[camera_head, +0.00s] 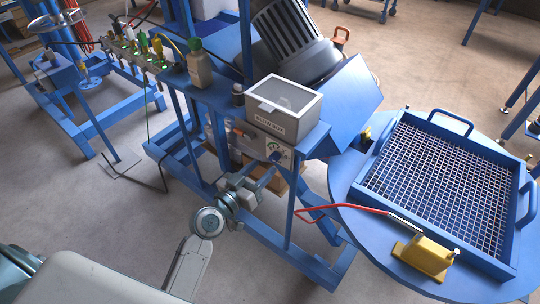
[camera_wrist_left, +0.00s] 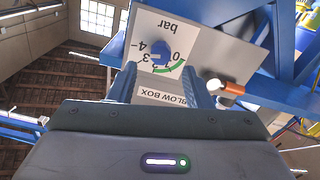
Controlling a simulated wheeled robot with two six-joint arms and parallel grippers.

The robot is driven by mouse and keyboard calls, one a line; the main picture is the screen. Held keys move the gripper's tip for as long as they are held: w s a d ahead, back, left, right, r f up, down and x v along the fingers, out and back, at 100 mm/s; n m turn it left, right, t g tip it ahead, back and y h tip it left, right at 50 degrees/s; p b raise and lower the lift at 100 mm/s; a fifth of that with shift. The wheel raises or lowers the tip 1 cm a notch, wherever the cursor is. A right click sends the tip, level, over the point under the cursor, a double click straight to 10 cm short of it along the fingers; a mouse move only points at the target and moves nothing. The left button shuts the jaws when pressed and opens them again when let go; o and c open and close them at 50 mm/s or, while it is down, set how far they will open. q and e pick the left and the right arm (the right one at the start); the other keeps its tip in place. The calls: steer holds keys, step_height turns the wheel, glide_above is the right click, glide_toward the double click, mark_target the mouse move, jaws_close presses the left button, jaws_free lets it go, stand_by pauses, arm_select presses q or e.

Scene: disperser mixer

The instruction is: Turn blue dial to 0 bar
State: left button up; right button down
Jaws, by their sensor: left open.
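The blue dial (camera_head: 277,155) is on a white scale plate on the front of the blue frame, below the grey blow box (camera_head: 284,106). In the left wrist view the dial (camera_wrist_left: 160,54) sits in front of a scale marked "bar" with a green arc; its exact setting is hard to read. My left gripper (camera_head: 260,180) is open, just in front of and below the dial in the head view. In the left wrist view its two fingers (camera_wrist_left: 161,80) stand apart with the dial between and beyond them. No contact is visible. My right gripper is not in view.
A round blue table (camera_head: 345,185) with a wire-mesh sieve (camera_head: 435,180) and a red-handled tool (camera_head: 345,207) stands at right. A beige bottle (camera_head: 199,66) is on the frame's left shelf. An orange-tipped part (camera_wrist_left: 232,88) is right of the fingers.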

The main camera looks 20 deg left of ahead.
mark_target(272, 159)
arm_select(q)
steer(key=p+x, duration=0.1)
steer(key=x, duration=0.4)
steer(key=c, duration=1)
